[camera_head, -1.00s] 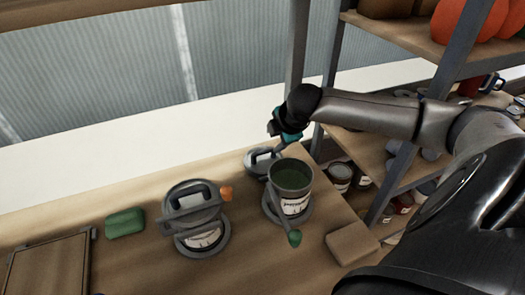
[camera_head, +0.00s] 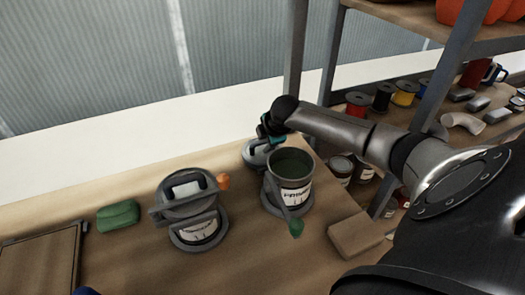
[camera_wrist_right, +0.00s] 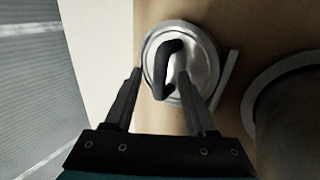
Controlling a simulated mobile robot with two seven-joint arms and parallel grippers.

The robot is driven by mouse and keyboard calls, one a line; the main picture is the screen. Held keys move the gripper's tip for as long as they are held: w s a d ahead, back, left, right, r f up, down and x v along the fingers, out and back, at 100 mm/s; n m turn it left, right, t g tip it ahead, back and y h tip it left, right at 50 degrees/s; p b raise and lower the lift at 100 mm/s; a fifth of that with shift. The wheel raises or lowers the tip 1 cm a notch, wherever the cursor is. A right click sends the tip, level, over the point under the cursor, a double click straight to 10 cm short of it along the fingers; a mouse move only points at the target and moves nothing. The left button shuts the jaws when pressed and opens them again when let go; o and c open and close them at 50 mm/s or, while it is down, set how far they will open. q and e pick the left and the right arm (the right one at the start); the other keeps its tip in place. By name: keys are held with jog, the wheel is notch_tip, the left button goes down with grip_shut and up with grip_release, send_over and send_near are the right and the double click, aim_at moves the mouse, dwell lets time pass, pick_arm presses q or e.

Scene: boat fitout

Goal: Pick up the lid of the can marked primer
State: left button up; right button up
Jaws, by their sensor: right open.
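The can marked primer (camera_head: 297,193) stands open on the bench in the head view, with dark green contents. A round grey lid with a raised handle (camera_head: 256,157) lies flat just behind it. In the right wrist view this lid (camera_wrist_right: 203,82) is a silver disc with a dark, curved handle (camera_wrist_right: 163,58). My right gripper (camera_head: 266,140) is above the lid in the head view, with the arm hiding part of the scene. In the right wrist view the gripper (camera_wrist_right: 160,76) is open, its fingertips on either side of the handle, apparently not gripping it. My left gripper is not clearly in view.
A second can with a handled lid on it (camera_head: 190,209) stands left of the primer can. A green block (camera_head: 118,215), a tan block (camera_head: 355,234) and a framed board (camera_head: 40,264) lie on the bench. Stocked shelves and a metal upright (camera_head: 435,85) are at right.

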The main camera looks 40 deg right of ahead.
jog(key=shift+w+f, duration=0.2)
jog(key=shift+f, duration=0.1)
grip_shut()
dwell(0.5)
